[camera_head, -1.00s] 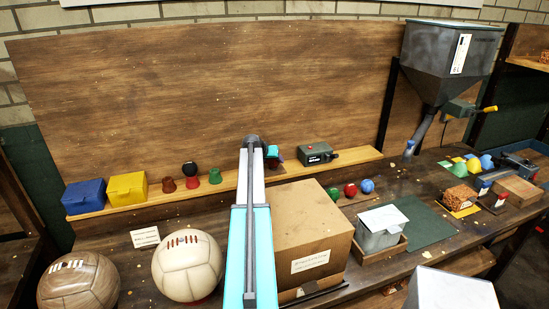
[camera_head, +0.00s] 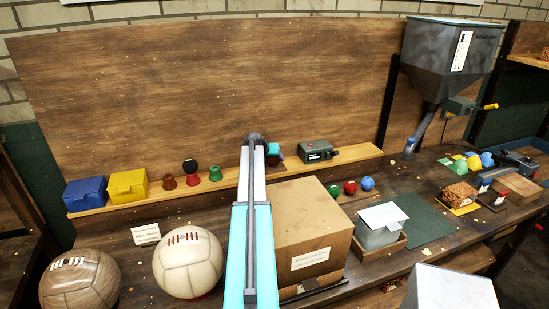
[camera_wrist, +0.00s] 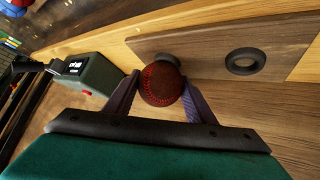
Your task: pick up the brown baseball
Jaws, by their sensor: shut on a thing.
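The brown baseball (camera_wrist: 161,84), dark reddish brown with red stitching, is in the wrist view between the two fingers of my gripper (camera_wrist: 160,95). The fingers are shut on it from both sides. A grey ring-like stand (camera_wrist: 167,59) shows just behind the ball; I cannot tell whether the ball still touches it. In the head view my gripper is at the back shelf, mostly hidden behind my arm, and the ball cannot be made out there.
A wooden plank with an empty dark ring (camera_wrist: 245,61) lies beside the ball. A grey-green box (camera_head: 318,151) stands close to my gripper on the shelf. A large cardboard box (camera_head: 310,230) and a white ball (camera_head: 188,262) flank my arm.

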